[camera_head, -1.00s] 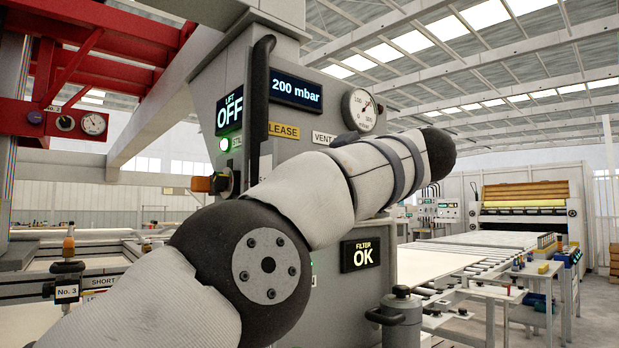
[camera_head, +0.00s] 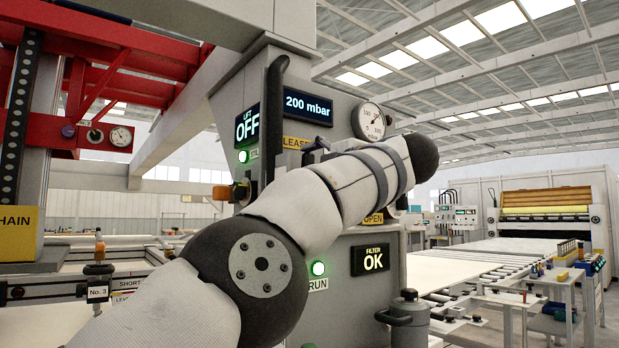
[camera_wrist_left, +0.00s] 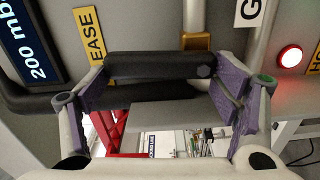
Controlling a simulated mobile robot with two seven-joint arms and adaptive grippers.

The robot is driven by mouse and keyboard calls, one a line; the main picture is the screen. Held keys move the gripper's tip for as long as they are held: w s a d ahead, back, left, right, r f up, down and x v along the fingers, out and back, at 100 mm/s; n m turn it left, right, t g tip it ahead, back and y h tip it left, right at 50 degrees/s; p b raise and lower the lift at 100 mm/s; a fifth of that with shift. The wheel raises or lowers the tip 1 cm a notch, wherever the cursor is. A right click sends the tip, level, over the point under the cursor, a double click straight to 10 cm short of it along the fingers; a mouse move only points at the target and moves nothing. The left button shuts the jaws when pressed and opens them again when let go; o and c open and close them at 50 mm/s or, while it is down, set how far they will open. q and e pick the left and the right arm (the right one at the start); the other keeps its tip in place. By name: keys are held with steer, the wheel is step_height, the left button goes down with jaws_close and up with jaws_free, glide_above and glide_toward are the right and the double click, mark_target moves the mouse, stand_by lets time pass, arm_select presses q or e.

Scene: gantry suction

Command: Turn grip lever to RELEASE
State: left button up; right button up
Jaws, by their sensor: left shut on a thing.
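The grip lever shows in the left wrist view as a black cylindrical handle (camera_wrist_left: 150,66) lying across the picture, with a yellow metal part (camera_wrist_left: 196,50) beside its right end. My left gripper (camera_wrist_left: 165,88) has its purple-padded fingers at the two ends of this handle and is shut on it. A yellow label ending in "EASE" (camera_wrist_left: 92,35) is just above the handle. In the head view my left arm crosses the grey control column (camera_head: 345,120) and hides the gripper and most of the lever. The yellow RELEASE label (camera_head: 296,143) is partly covered there. My right gripper is in neither view.
The column carries a 200 mbar display (camera_head: 305,107), a dial gauge (camera_head: 369,121), a LIFT OFF display (camera_head: 247,125) and a FILTER OK display (camera_head: 373,260). A red lamp (camera_wrist_left: 291,57) glows in the wrist view. A roller conveyor (camera_head: 500,270) runs at right.

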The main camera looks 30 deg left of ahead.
arm_select(q)
steer(key=shift+s+a+f+n, duration=0.1)
steer(key=shift+n, duration=0.3)
stand_by(0.3)
steer(key=o, duration=1.7)
steer(key=shift+c, duration=0.2)
steer(key=v, duration=1.2)
